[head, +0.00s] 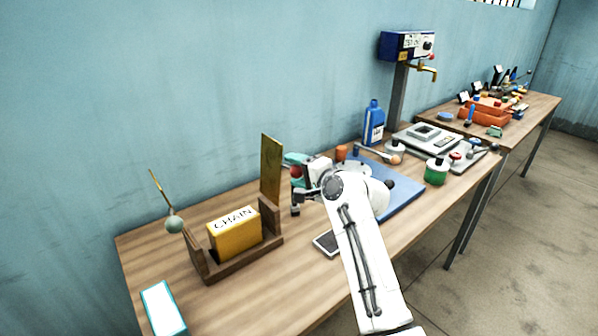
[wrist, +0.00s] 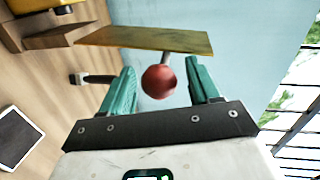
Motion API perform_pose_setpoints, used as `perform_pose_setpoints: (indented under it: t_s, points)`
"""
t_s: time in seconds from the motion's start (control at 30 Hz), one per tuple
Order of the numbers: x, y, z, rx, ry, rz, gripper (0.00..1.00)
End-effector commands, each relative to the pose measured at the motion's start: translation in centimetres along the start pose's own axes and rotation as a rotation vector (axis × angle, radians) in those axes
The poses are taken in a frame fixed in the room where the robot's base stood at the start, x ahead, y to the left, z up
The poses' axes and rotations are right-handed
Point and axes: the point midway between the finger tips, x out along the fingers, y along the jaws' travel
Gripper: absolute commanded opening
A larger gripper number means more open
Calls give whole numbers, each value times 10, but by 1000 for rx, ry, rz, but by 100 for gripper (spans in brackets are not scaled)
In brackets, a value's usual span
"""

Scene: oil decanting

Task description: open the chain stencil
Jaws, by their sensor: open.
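The chain stencil (head: 271,168) is a brass-coloured plate standing upright at the right end of a wooden holder (head: 238,262). In the holder sits a yellow box (head: 236,240) with a white label reading CHAIN. In the wrist view the plate (wrist: 150,39) shows at a slant, with a red ball knob (wrist: 158,82) on a short stem. My gripper (head: 292,166) has teal fingers and is beside the plate, to its right. In the wrist view the fingers of my gripper (wrist: 161,74) are apart, with the red knob between them; contact does not show.
A rod with a pale green ball (head: 174,224) stands at the holder's left end. A white-and-teal box (head: 163,308) lies at the front left. A dark-faced tablet (head: 326,242) and blue mat (head: 402,203) lie near my arm. A blue bottle (head: 374,124) stands behind.

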Motion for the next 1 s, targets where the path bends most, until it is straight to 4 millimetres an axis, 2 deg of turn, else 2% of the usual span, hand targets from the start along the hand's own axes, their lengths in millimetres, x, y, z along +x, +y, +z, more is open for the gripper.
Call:
perform_pose_setpoints:
  t_s: [0.17, 0.27, 0.7, 0.83, 1.0]
  points:
    - [-7, 2, 0, 0, -1, 0, 61]
    - [-19, 2, 0, 1, 0, -1, 61]
    - [-90, 1, -1, 0, 2, -1, 61]
    - [-102, 1, -1, 0, 2, -1, 61]
    - [-108, 0, -1, 0, 1, 0, 61]
